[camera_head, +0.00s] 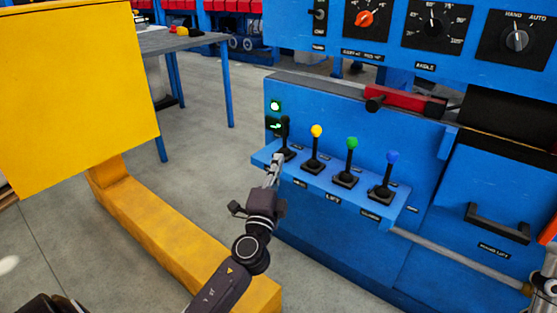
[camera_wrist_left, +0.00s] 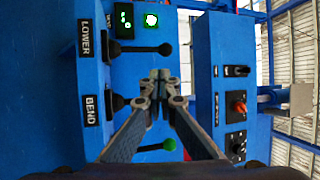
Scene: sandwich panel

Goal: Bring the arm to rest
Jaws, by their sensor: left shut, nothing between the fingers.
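My left gripper (camera_head: 277,158) is shut and empty. In the head view its fingertips are just in front of the left end of the lever shelf (camera_head: 390,204), by the black-knobbed lever (camera_head: 285,121). Yellow (camera_head: 316,131), green (camera_head: 352,143) and blue (camera_head: 392,157) knobbed levers stand to the right. In the left wrist view the closed fingertips (camera_wrist_left: 160,78) lie between the black knob (camera_wrist_left: 165,48) and the green knob (camera_wrist_left: 170,144). The yellow knob is hidden there behind the fingers. I cannot tell whether the fingers touch a lever.
The blue machine panel has dials (camera_head: 365,18) above and two lit green indicators (camera_head: 275,106) above the levers. A yellow panel (camera_head: 75,90) and a yellow base beam (camera_head: 160,225) stand at the left. A workbench (camera_head: 180,42) is behind. Open grey floor lies between.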

